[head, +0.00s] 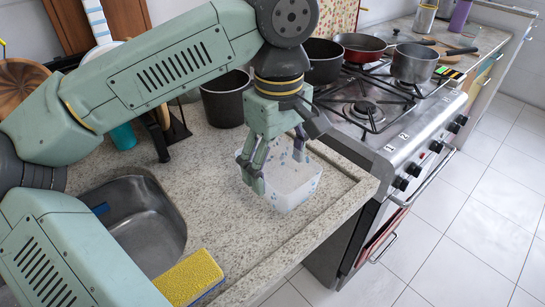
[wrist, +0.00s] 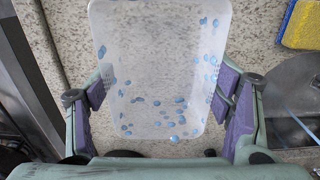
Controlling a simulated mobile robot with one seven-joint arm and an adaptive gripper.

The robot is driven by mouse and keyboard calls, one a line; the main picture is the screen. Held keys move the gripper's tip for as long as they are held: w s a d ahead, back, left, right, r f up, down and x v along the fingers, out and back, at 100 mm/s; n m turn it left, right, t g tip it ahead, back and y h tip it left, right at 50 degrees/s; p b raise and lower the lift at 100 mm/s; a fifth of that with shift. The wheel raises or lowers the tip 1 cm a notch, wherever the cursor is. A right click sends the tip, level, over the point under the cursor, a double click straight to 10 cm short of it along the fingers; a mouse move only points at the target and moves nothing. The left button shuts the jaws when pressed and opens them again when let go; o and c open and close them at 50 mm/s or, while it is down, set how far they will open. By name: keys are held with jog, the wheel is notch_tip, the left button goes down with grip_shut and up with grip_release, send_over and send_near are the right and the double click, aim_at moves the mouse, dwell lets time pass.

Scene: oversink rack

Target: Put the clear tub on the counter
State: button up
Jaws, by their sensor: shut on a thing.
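The clear tub (head: 289,181) is a see-through, open box with small blue marks. It is upright over the granite counter (head: 225,215), near the counter's right edge by the stove. My gripper (head: 256,171) is shut on the tub, with fingers at its sides. In the wrist view the tub (wrist: 158,75) fills the middle between my purple finger pads, and it looks empty. I cannot tell if its bottom touches the counter or is just above it.
A steel sink (head: 140,222) and a yellow sponge (head: 190,277) are to the left. A dark pot (head: 226,98) stands behind the tub. The stove (head: 365,105) with several pans is at the right. Bare counter lies between sink and tub.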

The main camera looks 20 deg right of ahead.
aim_at(275, 162)
jog(key=w, duration=0.2)
jog(key=w+d, duration=0.1)
jog(key=shift+w+d+f, duration=0.1)
jog(key=shift+w+f, duration=0.05)
jog(key=shift+w, duration=0.2)
jog(key=shift+w+d+f+b, duration=0.1)
jog(key=shift+w+f+b, duration=0.15)
jog(key=shift+f+b, duration=0.45)
jog(key=shift+w+d+f+b, duration=0.1)
jog(key=shift+w+f+b, duration=0.15)
jog(key=shift+f, duration=0.85)
jog(key=shift+f, duration=0.2)
jog(key=o, duration=1.1)
jog(key=shift+o, duration=0.2)
jog(key=shift+r, duration=0.1)
notch_tip(275, 162, up, 12)
jog(key=shift+r, duration=0.1)
